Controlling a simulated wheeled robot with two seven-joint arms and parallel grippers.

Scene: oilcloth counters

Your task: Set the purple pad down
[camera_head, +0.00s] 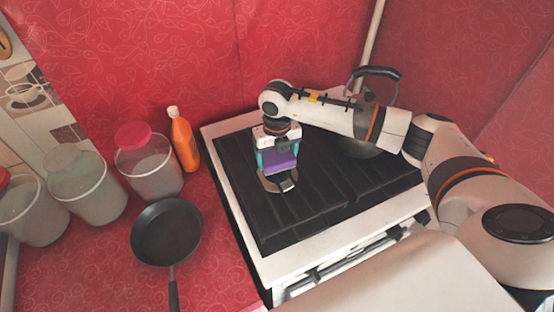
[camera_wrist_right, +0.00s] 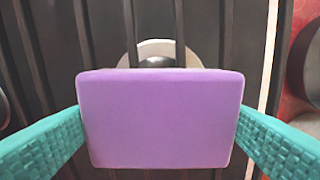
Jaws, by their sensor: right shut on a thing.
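The purple pad (camera_head: 283,161) is held over the left part of the dark stove top. It fills the middle of the right wrist view as a flat purple block (camera_wrist_right: 160,118). My right gripper (camera_head: 277,160) is shut on it, with a teal finger (camera_wrist_right: 40,145) on each side. A round, pale metal object with a dark centre (camera_wrist_right: 157,50) lies just beyond the pad on the stove. It also shows in the head view (camera_head: 277,184) below the gripper. I cannot tell whether the pad touches it. My left gripper is not in view.
The stove (camera_head: 330,205) has black grates and a white rim. A kettle (camera_head: 375,75) stands behind my right arm. A black frying pan (camera_head: 167,232), an orange bottle (camera_head: 184,140) and several jars, one pink-lidded (camera_head: 150,175), stand on the red counter at left.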

